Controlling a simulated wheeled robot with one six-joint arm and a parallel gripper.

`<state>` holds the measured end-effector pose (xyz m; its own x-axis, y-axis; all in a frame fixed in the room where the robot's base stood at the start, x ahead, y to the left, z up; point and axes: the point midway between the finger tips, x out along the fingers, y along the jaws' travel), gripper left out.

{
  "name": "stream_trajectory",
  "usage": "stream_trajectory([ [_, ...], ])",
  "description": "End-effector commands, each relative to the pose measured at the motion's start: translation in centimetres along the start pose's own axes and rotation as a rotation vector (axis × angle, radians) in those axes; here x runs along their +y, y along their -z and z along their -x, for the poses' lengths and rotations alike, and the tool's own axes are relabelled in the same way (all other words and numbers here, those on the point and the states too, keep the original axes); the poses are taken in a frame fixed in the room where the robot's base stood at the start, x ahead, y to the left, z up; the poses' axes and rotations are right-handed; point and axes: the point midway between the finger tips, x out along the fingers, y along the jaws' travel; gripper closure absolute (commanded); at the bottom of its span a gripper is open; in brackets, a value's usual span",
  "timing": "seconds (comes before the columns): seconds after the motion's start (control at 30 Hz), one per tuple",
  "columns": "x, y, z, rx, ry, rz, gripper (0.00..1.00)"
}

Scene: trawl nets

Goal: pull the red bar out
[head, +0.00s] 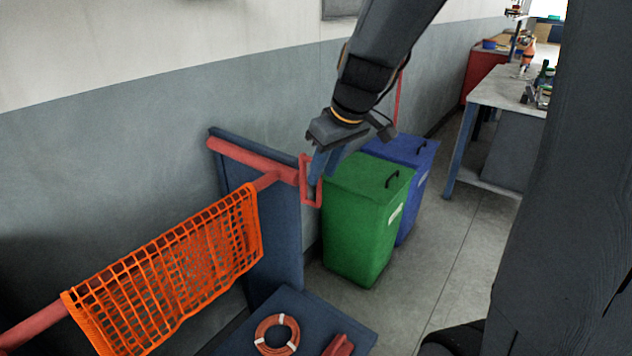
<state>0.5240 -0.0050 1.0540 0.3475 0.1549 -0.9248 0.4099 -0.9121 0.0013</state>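A red bar (245,157) runs across the top of a dark blue upright panel (275,235) against the wall. A red rectangular loop handle (304,181) is at its right end. A second red bar (32,327) comes from the lower left and meets it near that end, with an orange net (170,270) draped over it. My gripper (324,168) points down at the loop, its blue fingers overlapping the loop's upper right side in the head view. I cannot tell whether the fingers touch or hold the loop.
A green bin (365,220) and a blue bin (415,155) stand right of the panel, close to my gripper. A blue base (260,325) below holds an orange ring (277,335). A workbench (500,97) stands at the back right. The floor (440,240) before it is clear.

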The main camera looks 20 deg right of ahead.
Motion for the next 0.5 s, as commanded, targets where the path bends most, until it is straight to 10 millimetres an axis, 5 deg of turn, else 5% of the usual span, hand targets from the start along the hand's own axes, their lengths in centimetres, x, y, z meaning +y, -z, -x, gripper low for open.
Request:
stream_trajectory([
  [0.5,0.2,0.1,-6.1,0.001,0.005,0.009,0.71],
])
